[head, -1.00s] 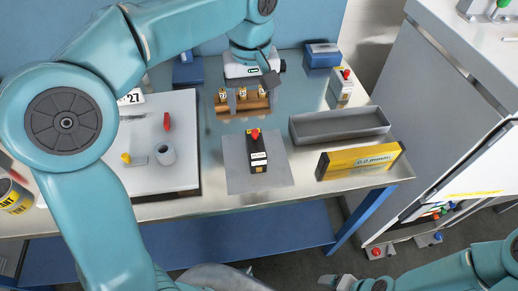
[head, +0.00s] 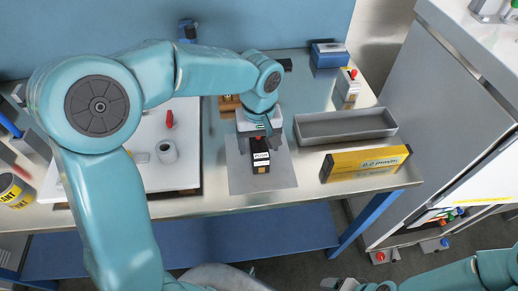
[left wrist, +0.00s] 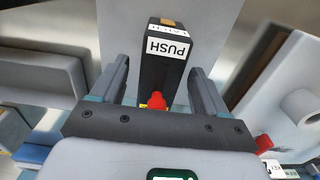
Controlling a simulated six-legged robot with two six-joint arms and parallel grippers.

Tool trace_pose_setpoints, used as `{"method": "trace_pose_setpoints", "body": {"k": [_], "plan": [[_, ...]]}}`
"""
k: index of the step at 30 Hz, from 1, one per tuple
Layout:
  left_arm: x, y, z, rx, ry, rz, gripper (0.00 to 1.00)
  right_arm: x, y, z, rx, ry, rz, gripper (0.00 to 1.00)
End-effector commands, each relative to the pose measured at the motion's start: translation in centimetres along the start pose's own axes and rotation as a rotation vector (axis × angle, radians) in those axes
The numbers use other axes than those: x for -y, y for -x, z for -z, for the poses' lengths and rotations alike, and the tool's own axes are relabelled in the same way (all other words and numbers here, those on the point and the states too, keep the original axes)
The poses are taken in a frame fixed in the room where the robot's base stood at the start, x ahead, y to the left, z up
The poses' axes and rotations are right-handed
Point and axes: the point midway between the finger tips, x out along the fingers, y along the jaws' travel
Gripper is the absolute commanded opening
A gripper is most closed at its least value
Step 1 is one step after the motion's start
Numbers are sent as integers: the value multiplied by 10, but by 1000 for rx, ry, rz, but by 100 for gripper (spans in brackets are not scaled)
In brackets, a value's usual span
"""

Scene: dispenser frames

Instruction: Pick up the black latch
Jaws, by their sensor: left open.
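The black latch (head: 260,160) is a small black block with a white PUSH label, lying on a grey mat (head: 240,180) on the bench. In the left wrist view the latch (left wrist: 160,82) shows its label and a red knob near the gripper's palm. My left gripper (head: 260,143) is open and low over the latch, pointing down. In the left wrist view its fingers (left wrist: 157,66) stand on either side of the latch, with a gap visible on both sides. The red knob is hidden in the head view. My right gripper (head: 340,284) is partly cut off at the bottom edge.
A grey open tray (head: 345,137) and a yellow box (head: 365,162) lie right of the mat. A white board (head: 120,185) with a grey cup (head: 167,152) and a red piece lies to the left. A wooden block is partly hidden behind my gripper.

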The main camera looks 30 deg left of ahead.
Motion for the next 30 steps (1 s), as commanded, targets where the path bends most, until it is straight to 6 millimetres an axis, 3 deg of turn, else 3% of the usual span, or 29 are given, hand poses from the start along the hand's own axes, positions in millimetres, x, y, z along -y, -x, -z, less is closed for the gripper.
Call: {"method": "trace_pose_setpoints", "body": {"k": [4, 12, 14, 18, 20, 30], "plan": [[0, -20, 0, 2, 0, 1, 74, 0, 1, 0, -1, 0, 0, 79], [-1, -24, 1, 0, 0, -1, 74, 0, 1, 0, 0, 0, 0, 79], [-1, -24, 1, 0, 0, -1, 58, 0, 1, 0, 0, 0, 0, 79], [-1, -23, 1, 0, 0, -1, 13, 0, 1, 0, 0, 0, 0, 79], [-1, -23, 1, -1, 0, -2, 0, 0, 1, 0, 0, 0, 0, 79], [-1, -16, 1, -2, 0, -2, 0, 0, 1, 0, 0, 0, 0, 79]]}}
